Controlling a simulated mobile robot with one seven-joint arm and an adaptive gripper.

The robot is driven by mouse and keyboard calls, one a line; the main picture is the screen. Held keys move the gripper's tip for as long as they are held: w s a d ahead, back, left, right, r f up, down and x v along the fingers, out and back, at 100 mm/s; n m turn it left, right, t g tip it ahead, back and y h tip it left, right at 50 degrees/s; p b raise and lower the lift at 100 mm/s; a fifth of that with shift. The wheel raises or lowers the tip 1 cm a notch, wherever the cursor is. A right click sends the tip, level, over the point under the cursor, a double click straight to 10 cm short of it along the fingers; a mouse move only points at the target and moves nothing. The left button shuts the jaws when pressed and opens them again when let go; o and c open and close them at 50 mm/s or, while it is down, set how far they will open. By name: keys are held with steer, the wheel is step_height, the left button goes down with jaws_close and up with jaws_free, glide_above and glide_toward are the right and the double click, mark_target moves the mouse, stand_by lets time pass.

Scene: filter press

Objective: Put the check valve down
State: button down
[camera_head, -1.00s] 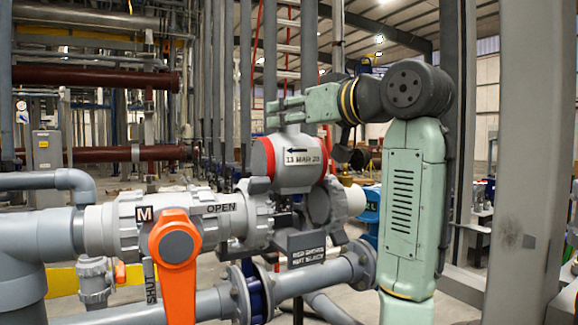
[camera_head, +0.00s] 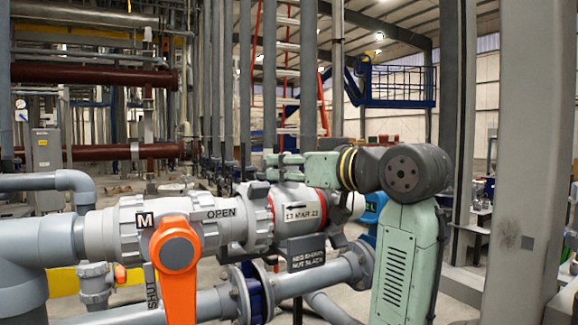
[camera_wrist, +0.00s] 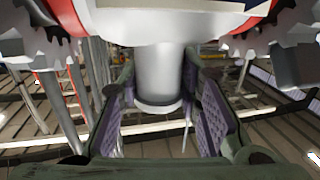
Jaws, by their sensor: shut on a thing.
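The check valve (camera_head: 298,211) is a grey body with red ends, a black arrow and a date label. In the head view it sits level, in line with the pipe run, between the grey union nut (camera_head: 259,215) on its left and pipework on its right. My gripper (camera_head: 285,166) is above it, shut on its upright stem. In the wrist view the stem (camera_wrist: 158,75) stands between my two purple-padded fingers, with the valve body along the top edge and toothed nuts at either side. Whether the valve's ends touch both nuts is hard to tell.
A valve with an orange handle (camera_head: 176,245), marked OPEN, lies left of the check valve. A dark label plate (camera_head: 306,250) hangs just below it. A lower flanged pipe (camera_head: 310,279) runs underneath. A thick grey post (camera_head: 525,160) stands to the right.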

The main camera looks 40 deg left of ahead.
steer(key=c, duration=1.2)
jaws_free()
steer(key=shift+o, duration=0.2)
steer(key=shift+s+d, duration=0.1)
steer(key=shift+d, duration=0.2)
steer(key=b+v, duration=0.4)
steer(key=v, duration=0.7)
steer(key=shift+d+b, duration=0.2)
steer(key=shift+b, duration=0.1)
